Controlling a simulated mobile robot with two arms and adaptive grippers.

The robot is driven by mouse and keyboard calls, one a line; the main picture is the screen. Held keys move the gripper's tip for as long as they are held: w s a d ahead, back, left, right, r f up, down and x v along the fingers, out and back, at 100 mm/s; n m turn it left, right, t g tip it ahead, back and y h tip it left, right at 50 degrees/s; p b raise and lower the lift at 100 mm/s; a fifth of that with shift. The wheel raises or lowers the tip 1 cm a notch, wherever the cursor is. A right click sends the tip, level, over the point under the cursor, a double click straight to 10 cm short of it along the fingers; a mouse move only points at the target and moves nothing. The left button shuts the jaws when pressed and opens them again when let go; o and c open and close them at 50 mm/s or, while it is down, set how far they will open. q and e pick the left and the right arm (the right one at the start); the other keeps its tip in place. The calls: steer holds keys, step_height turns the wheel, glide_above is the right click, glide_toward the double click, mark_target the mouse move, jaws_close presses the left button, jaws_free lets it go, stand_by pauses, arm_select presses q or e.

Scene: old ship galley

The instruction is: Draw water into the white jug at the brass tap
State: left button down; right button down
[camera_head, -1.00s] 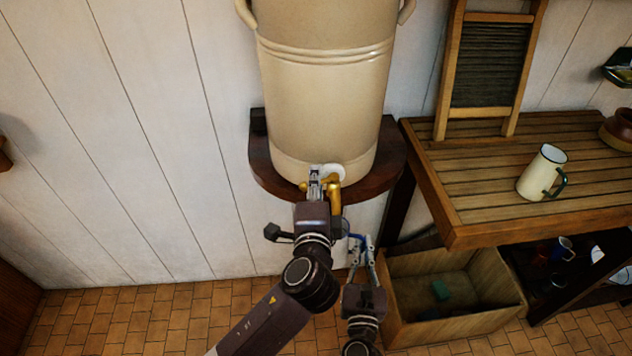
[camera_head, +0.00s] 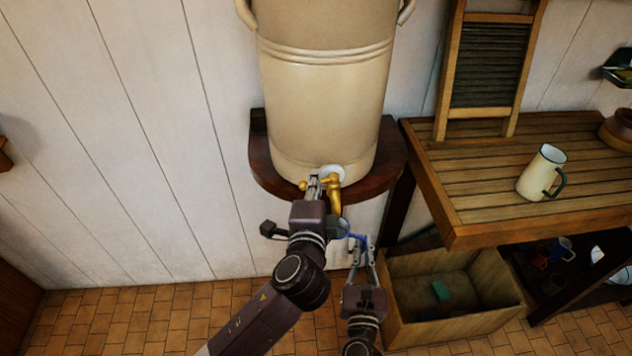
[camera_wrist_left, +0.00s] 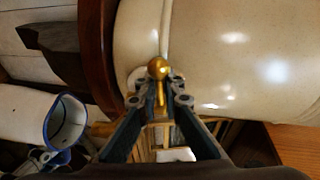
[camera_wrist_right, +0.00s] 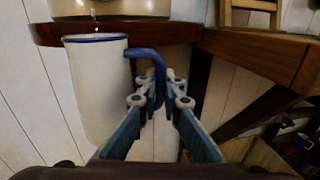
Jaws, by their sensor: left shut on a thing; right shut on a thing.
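The brass tap (camera_head: 335,190) juts from the base of the big cream crock (camera_head: 325,90). My left gripper (camera_head: 314,184) is shut on the tap's lever, whose round brass knob (camera_wrist_left: 158,69) shows in the left wrist view. The white jug (camera_wrist_right: 97,88), with blue rim and handle, is upright below the tap. In the head view my left gripper hides most of it. My right gripper (camera_head: 362,243) is shut on the jug's blue handle (camera_wrist_right: 150,58). A thin pale streak above the jug's mouth may be water; the water level inside is not visible.
The crock stands on a dark wooden wall shelf (camera_head: 265,172). At right is a slatted table (camera_head: 480,165) with a cream mug (camera_head: 541,172) and a washboard (camera_head: 490,65). A wooden crate (camera_head: 400,312) with a green block sits on the floor below, near my right arm.

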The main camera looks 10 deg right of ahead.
steer(key=shift+w, duration=0.1)
arm_select(q)
steer(key=m+h, duration=0.1)
steer(key=w+m+g+h, duration=0.1)
steer(key=h, duration=0.1)
steer(key=shift+a+f, duration=0.1)
steer(key=shift+s+m, duration=0.1)
steer(key=shift+m, duration=0.2)
steer(key=c, duration=2)
jaws_free()
steer(key=shift+h, duration=0.3)
steer(key=shift+c, duration=0.2)
steer(key=v, duration=1.2)
steer(key=v, duration=0.7)
steer(key=shift+r, duration=0.3)
